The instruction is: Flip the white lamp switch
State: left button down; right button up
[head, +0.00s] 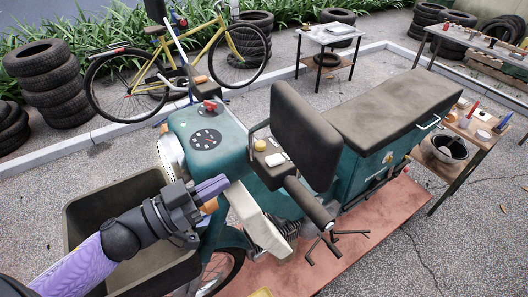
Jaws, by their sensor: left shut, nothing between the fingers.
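A small dark control housing (262,160) sits beside the handlebar, left of the seat. It carries a yellow button (260,145) and a small white switch (277,159), which I take to be the lamp switch; its position is too small to tell. My left gripper (212,187) is shut and empty, left of and below the switch in the picture, apart from it. My right gripper is not in view.
The dark handlebar grip (308,203) sticks out toward me. A pale panel (255,222) lies just beyond my fingers. A dark bin (88,208) stands at lower left; a side table (470,150) is right.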

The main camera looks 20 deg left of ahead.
aim_at(266, 168)
pick_arm(q)
jog(key=shift+w, duration=0.1)
jog(key=p+x, duration=0.2)
jog(key=x, duration=0.7)
jog(key=shift+w+d+r+p, duration=0.1)
jog(key=shift+p, duration=0.25)
jog(key=shift+w+d, duration=0.2)
jog(key=shift+w, duration=0.05)
